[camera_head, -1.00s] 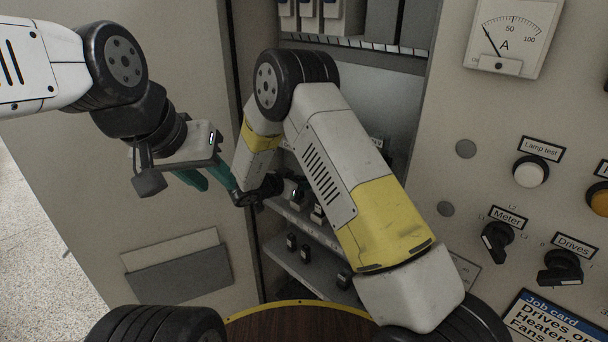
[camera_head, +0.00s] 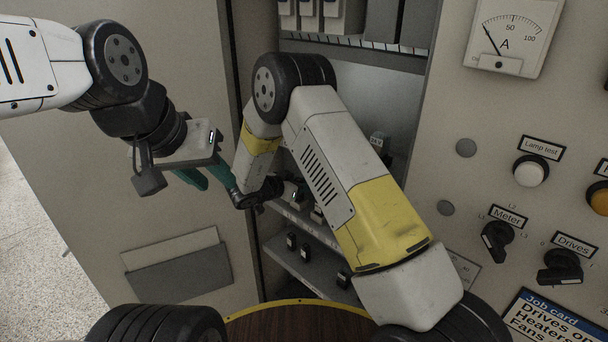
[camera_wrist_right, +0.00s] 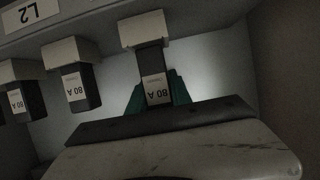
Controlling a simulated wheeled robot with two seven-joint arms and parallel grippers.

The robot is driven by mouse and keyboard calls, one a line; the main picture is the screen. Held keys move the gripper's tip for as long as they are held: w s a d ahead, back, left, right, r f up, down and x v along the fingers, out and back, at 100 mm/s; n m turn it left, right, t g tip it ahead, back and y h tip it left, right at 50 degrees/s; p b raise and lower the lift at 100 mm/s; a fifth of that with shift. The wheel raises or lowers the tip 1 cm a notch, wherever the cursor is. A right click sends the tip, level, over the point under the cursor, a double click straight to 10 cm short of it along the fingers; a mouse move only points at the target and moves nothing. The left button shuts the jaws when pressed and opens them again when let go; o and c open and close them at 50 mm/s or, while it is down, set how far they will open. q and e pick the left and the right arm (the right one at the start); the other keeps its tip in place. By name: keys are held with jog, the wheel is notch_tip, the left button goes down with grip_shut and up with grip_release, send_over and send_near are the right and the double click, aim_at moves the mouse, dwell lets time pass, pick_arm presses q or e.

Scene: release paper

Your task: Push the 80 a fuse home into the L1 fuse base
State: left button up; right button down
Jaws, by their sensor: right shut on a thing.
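In the right wrist view an 80 A fuse (camera_wrist_right: 155,88), dark with a white upside-down label, sits between the green fingertips of my right gripper (camera_wrist_right: 157,94), which is shut on it. The fuse's far end meets a cream fuse base (camera_wrist_right: 145,28); a dark stretch of fuse shows between label and base. I cannot tell how deep it sits. No L1 label is readable. In the head view my right arm reaches into the cabinet and its fingertips are hidden. My left gripper (camera_head: 207,178) is open and empty, in front of the open cabinet door.
Two other 80 A fuses (camera_wrist_right: 74,86) (camera_wrist_right: 20,97) stand in bases to the left in the wrist view, below an L2 label (camera_wrist_right: 31,10). A cabinet shelf (camera_head: 305,268) holds several small dark items. The panel with Meter (camera_head: 497,238) and Drives knobs is at right.

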jog(key=shift+f, duration=1)
jog(key=c, duration=1.1)
grip_release()
jog(key=v, duration=0.7)
jog(key=shift+s+a, duration=0.25)
jog(key=shift+s, duration=0.05)
jog(key=shift+r, duration=0.15)
